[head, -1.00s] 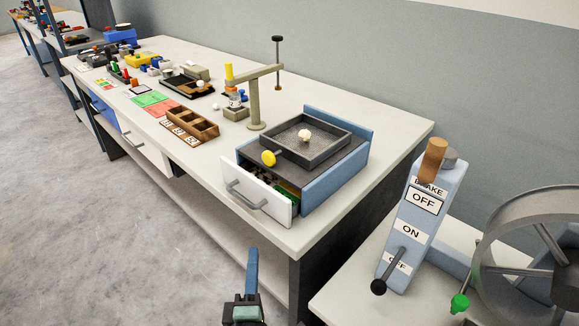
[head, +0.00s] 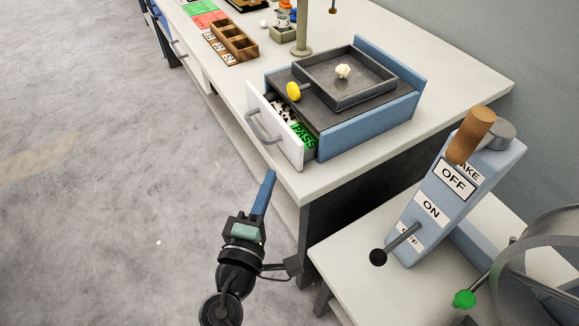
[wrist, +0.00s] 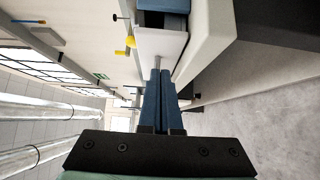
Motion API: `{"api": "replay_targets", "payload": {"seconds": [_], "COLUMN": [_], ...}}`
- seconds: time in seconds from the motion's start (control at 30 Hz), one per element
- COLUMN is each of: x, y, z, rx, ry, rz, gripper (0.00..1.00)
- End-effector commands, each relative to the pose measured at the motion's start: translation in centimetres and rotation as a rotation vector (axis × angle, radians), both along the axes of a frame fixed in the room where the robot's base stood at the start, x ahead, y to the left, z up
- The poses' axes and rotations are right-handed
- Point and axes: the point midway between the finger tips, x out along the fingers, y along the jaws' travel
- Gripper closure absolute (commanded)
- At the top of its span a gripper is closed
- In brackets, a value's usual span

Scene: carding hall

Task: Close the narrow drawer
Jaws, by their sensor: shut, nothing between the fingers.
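The narrow drawer (head: 268,128) has a white front with a grey bar handle (head: 262,127) and sits in a small blue box (head: 368,128) on the table. It stands partly open; a green PASS label and black-and-white pieces show inside. The wrist view also shows the white drawer front (wrist: 160,44) beyond the fingertips. My gripper (head: 269,174) is shut and empty, with its blue fingers together. It is in front of and below the drawer handle, apart from it in the head view. The fingers (wrist: 158,72) point toward the drawer front in the wrist view.
A dark tray (head: 375,88) with a small pale lump rests on the box, beside a yellow knob (head: 293,91). A blue brake lever box (head: 455,195) and a wheel (head: 540,270) stand at right. Open floor (head: 100,200) lies left.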

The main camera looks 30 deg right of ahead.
Motion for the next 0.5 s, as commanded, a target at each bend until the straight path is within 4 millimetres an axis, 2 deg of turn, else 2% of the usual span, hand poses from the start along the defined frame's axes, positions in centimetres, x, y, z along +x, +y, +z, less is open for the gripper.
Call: {"api": "replay_targets", "payload": {"seconds": [0.07, 0.2, 0.5], "x": [1.0, 0.8, 0.9], "y": [-1.3, -3.4, -4.8], "z": [0.2, 0.1, 0.0], "rx": [0.000, 0.000, 0.001], "ry": [-0.001, 0.001, 0.001], "rz": [-0.004, -0.004, 0.000], "gripper": [1.00, 1.00, 1.00]}}
